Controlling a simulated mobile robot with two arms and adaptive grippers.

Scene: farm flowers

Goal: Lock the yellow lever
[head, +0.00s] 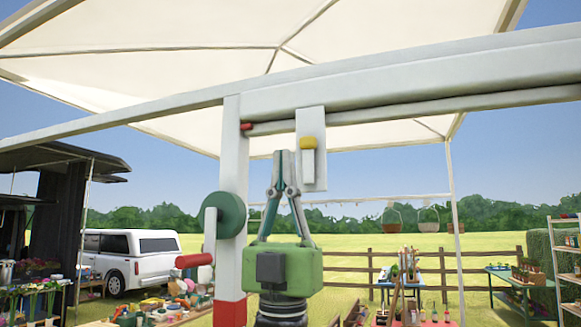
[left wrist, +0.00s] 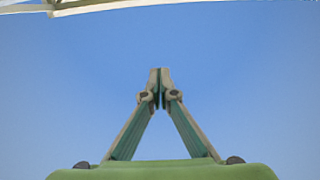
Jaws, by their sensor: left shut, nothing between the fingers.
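The yellow lever (head: 308,142) is a small yellow block on a white plate (head: 314,172) that hangs from the white horizontal beam. My left gripper (head: 284,155) is raised with its fingers pointing up, in front of and just left of the lever plate. Its fingertips are together and nothing shows between them. In the head view the tips are slightly lower than the lever; whether they touch the plate, I cannot tell. In the left wrist view the same shut fingertips (left wrist: 160,72) show against sky, and the lever is not seen there. My right gripper is not in view.
A white post (head: 232,150) left of my gripper carries a green wheel (head: 232,213) with a red crank handle (head: 194,260). A small red piece (head: 247,126) sits near the post's top. The white beam (head: 400,85) runs above. Tables with plants stand behind.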

